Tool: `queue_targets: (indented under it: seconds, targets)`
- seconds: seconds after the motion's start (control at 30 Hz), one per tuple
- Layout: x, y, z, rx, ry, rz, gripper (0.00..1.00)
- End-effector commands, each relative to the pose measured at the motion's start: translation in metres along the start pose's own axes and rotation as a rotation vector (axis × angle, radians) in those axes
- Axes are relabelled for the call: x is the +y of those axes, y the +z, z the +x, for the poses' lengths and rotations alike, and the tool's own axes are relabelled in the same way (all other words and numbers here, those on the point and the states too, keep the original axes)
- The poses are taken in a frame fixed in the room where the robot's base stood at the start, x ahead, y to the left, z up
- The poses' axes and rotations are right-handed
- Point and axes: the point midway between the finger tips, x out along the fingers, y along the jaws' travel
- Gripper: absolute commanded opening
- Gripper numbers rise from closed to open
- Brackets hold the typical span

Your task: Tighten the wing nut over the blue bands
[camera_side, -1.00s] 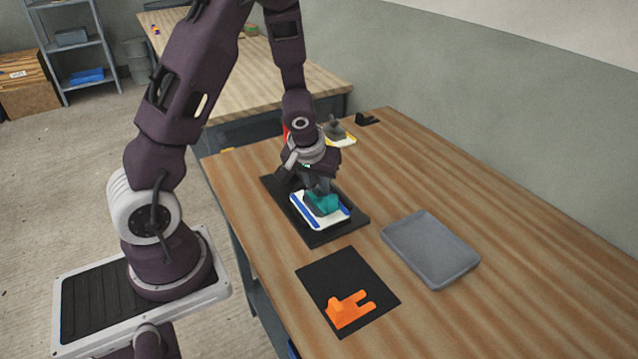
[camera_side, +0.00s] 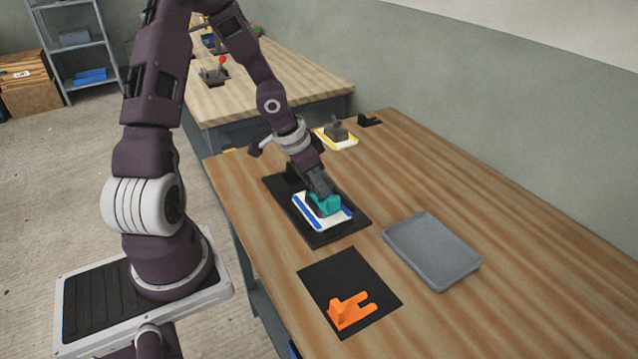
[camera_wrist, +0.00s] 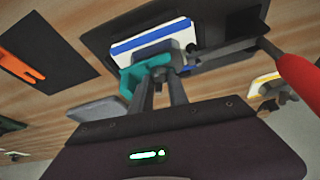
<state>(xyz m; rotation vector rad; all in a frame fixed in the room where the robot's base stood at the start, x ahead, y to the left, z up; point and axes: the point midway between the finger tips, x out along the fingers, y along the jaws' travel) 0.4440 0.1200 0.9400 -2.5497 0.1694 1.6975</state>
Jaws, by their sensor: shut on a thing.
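The white mould with blue bands (camera_side: 306,211) sits on a black mat (camera_side: 322,237) on the wooden table. It also shows in the wrist view (camera_wrist: 150,40). A teal part (camera_side: 330,207) lies on top of it, also in the wrist view (camera_wrist: 142,72). My gripper (camera_side: 318,192) comes down at a slant over the mould. In the wrist view my gripper's fingertips (camera_wrist: 164,74) are close together beside the teal part, shut on the small grey wing nut, which they mostly hide.
A red handle (camera_wrist: 295,72) on a grey bar reaches close to my fingers. A yellow-banded mould (camera_side: 345,142) with a grey top stands behind. An orange forked part (camera_side: 350,310) lies on a black mat in front. A grey tray (camera_side: 432,250) is at the right. Bare table surrounds these.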

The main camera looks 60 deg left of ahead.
Motion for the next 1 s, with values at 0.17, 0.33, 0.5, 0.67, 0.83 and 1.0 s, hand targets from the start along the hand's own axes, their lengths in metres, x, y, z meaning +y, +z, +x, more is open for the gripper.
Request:
queue_targets:
  seconds: [0.17,0.33,0.5,0.67,0.83,1.0]
  targets:
    - [-0.0007,0.0016,0.0004,-0.004,0.023,0.052,0.00]
    - [-0.0008,0.0019,0.0006,-0.005,0.034,0.079,0.00]
    - [-0.0006,0.0023,0.0006,-0.007,0.037,0.088,0.00]
    - [-0.0006,0.0027,0.0007,-0.008,0.038,0.088,0.00]
    - [-0.0006,0.0031,0.0008,-0.010,0.038,0.087,0.28]
    - [-0.0006,0.0021,0.0006,-0.007,0.037,0.087,0.43]
